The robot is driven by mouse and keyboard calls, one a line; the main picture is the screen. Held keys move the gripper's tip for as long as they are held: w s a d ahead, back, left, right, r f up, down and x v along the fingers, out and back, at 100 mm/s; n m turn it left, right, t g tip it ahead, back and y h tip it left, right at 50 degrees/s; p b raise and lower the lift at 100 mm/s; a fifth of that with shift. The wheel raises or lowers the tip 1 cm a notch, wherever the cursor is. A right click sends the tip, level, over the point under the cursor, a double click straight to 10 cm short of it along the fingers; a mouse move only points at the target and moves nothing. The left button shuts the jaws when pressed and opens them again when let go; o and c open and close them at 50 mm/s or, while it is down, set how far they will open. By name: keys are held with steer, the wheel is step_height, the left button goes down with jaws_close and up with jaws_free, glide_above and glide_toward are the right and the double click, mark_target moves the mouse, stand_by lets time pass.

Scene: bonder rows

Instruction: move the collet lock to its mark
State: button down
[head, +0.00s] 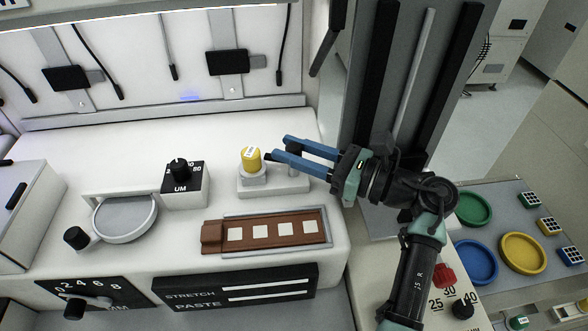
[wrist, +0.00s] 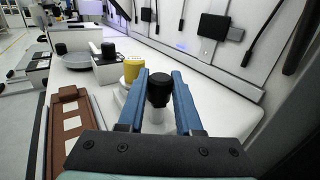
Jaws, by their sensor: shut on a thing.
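A black knob (head: 293,147) on a short light stem stands at the right end of a white block (head: 285,186); it seems to be the collet lock's handle. My gripper (head: 279,147) reaches in from the right with its blue fingers shut on the knob. In the wrist view the knob (wrist: 159,88) sits between the two fingers, with its pale stem below. A yellow cap (head: 251,158) with a white label stands on a round white seat at the block's left end, just beyond the fingertips. I cannot make out the lock's mark.
A brown strip (head: 273,232) with pale squares lies in a rail in front of the block. A black UM dial (head: 182,177) and a round grey dish (head: 124,217) are to the left. Cables hang from the back panel. Coloured discs lie on a grey panel at right.

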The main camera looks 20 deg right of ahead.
mark_target(293, 146)
steer(key=shift+f+n+g+y+b, duration=0.2)
steer(key=shift+n+g+y+b, duration=1.2)
steer(key=shift+b, duration=1.9)
steer(key=shift+r+n+g+y+b, duration=0.3)
steer(key=shift+g+b, duration=0.1)
steer(key=shift+g, duration=0.2)
steer(key=c, duration=0.6)
jaws_free()
steer(key=shift+a, duration=0.1)
steer(key=shift+f, duration=0.1)
step_height(293, 146, up, 10)
steer(key=shift+r, duration=0.1)
